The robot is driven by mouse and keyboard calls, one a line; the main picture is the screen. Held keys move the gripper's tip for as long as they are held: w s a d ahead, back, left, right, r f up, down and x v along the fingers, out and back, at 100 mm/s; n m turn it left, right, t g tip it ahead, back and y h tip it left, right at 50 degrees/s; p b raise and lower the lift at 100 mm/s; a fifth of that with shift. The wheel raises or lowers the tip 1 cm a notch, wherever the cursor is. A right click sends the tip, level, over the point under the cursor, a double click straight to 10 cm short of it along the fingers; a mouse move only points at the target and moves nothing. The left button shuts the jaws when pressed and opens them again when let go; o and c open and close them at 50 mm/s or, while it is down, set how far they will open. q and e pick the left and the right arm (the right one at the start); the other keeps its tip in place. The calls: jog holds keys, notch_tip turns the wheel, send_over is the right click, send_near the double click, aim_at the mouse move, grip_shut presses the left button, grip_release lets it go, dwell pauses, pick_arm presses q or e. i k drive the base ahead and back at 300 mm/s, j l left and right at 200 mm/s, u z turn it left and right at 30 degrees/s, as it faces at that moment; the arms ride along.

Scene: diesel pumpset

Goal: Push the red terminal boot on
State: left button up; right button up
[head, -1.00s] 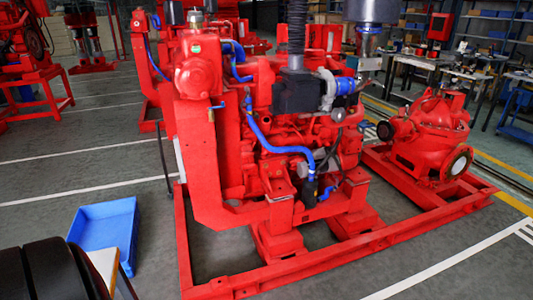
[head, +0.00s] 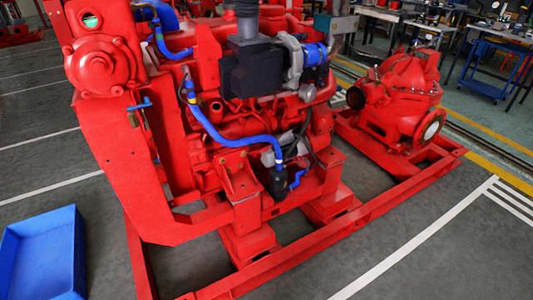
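The red diesel pumpset engine (head: 212,135) fills the middle of the head view. I cannot pick out the red terminal boot; at this distance it does not stand out from the red engine. A blue hose (head: 225,138) runs down the engine's side to a small dark fitting (head: 279,178) near the bottom. A black box-shaped part (head: 252,72) sits high on the engine. Neither of my grippers is in view.
The red base frame (head: 330,243) runs along the floor under the engine. A red pump (head: 402,100) stands on its right end. A blue bin (head: 42,255) lies at the lower left. Workbenches (head: 475,35) stand behind. The grey floor at the lower right is free.

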aim_at(265, 148)
jog(key=j, duration=0.1)
jog(key=i+l+u, duration=0.3)
jog(key=i+l, duration=0.65)
jog(key=i, duration=0.1)
